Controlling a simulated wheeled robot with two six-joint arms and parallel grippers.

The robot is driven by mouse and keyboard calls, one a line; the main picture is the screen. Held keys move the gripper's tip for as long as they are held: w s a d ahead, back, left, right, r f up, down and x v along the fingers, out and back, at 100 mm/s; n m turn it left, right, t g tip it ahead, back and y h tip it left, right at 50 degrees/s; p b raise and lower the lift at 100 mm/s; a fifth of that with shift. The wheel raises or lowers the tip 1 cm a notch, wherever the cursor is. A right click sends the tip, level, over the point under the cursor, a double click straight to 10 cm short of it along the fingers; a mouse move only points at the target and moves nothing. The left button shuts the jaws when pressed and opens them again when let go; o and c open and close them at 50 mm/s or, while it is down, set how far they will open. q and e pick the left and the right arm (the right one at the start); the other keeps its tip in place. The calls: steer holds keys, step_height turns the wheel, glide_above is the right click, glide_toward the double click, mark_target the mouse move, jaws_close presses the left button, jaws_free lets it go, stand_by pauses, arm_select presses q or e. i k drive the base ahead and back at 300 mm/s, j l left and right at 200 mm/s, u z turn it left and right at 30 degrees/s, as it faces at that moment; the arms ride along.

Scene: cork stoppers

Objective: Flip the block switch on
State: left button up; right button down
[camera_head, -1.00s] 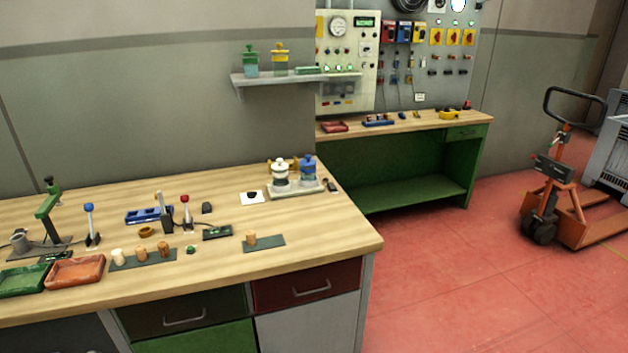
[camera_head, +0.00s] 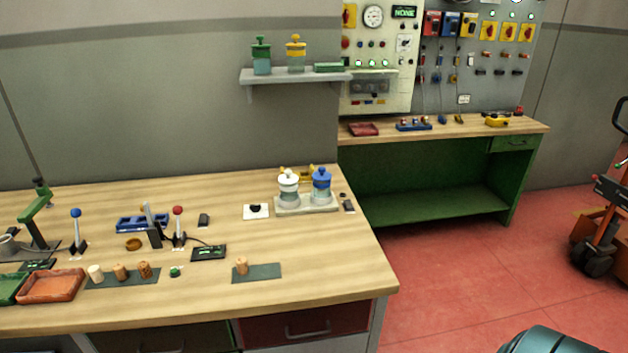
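I cannot tell for certain which part is the block switch. On the near workbench (camera_head: 330,270) there is a small dark block (camera_head: 204,220) and a white plate with a black knob (camera_head: 256,211). Left of them stand a blue-knobbed lever (camera_head: 76,230) and a red-knobbed lever (camera_head: 178,228). On the far bench lies a blue block with several small knobs (camera_head: 414,126), and the wall panel above carries many switches. Their on or off positions are too small to read.
Cork stoppers (camera_head: 242,266), an orange tray (camera_head: 52,286) and two jars (camera_head: 321,184) stand on the near bench. The far green bench (camera_head: 435,210) is at the back right. Red floor (camera_head: 440,280) is open between it and the orange pallet truck (camera_head: 600,230).

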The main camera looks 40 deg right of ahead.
mark_target(347, 202)
steer(key=i+l+u, duration=0.1)
steer(key=l, duration=0.85)
steer(key=i+l+u, duration=0.1)
steer(key=l, duration=0.8)
steer(key=i+l+u, duration=0.15)
steer(key=l, duration=0.85)
